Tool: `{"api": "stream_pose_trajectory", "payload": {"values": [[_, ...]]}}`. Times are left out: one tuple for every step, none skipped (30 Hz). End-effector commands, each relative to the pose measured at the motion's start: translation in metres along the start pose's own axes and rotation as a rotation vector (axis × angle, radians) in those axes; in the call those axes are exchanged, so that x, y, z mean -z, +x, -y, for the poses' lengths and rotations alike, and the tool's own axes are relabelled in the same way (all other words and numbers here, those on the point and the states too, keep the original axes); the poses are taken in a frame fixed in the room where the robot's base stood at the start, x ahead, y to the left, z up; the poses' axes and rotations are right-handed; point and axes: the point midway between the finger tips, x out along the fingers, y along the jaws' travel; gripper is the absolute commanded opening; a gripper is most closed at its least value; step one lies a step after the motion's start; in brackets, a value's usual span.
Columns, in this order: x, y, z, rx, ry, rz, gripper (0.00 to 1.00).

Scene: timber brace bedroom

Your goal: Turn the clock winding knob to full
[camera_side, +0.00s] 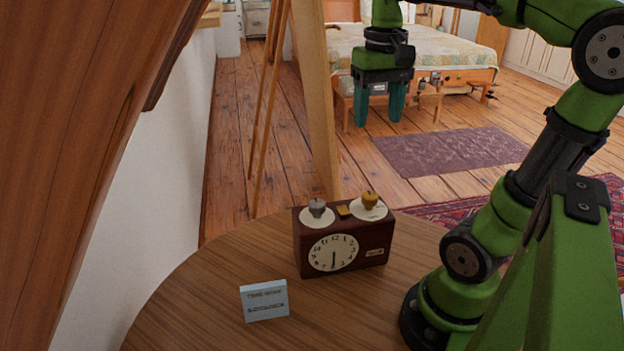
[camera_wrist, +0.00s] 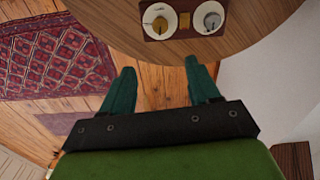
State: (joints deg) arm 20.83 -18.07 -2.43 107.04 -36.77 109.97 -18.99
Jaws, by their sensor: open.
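A dark reddish-brown clock box (camera_side: 343,251) stands on the round wooden table, with a white dial on its front. On its top are a grey knob (camera_side: 317,208) at the left and a brass-coloured knob (camera_side: 370,199) at the right, each on a pale round plate. In the wrist view the brass knob (camera_wrist: 160,24) is at the left and the grey knob (camera_wrist: 211,20) at the right. My gripper (camera_side: 379,122) is open and empty, up above and behind the clock, apart from it. Its two teal fingers (camera_wrist: 160,78) point toward the table edge in the wrist view.
A small light-blue card (camera_side: 264,301) with print stands on the table (camera_side: 205,300), left of and nearer than the clock. A wooden post (camera_side: 321,100) rises behind the clock. A white wall is at the left. A bed (camera_side: 430,52) and rugs lie farther back.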

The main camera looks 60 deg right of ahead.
Motion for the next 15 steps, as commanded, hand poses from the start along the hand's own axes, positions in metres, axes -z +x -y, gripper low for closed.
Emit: {"api": "stream_pose_trajectory", "payload": {"values": [[-0.003,0.002,0.001,0.002,-0.001,0.013,0.61],[-0.004,0.004,0.001,0.002,-0.002,0.017,0.61],[-0.004,0.007,0.001,0.002,-0.006,0.017,0.61],[-0.004,0.011,0.001,0.002,-0.007,0.017,0.61],[-0.004,0.015,0.001,0.002,-0.007,0.018,0.61],[-0.004,0.021,0.001,0.002,-0.006,0.018,0.61],[-0.005,0.026,0.001,0.002,-0.006,0.018,0.61],[-0.005,0.032,0.001,0.003,-0.006,0.018,0.61],[-0.005,0.041,0.001,0.002,-0.006,0.019,0.61],[-0.005,0.047,0.001,0.002,-0.007,0.019,0.61],[-0.005,0.054,0.001,0.002,-0.006,0.019,0.61],[-0.005,0.063,0.001,0.003,-0.006,0.020,0.61],[-0.005,0.070,0.001,0.002,-0.006,0.019,0.61],[-0.005,0.077,0.001,0.002,-0.006,0.020,0.61],[-0.006,0.085,0.001,0.003,-0.006,0.020,0.61]]}}
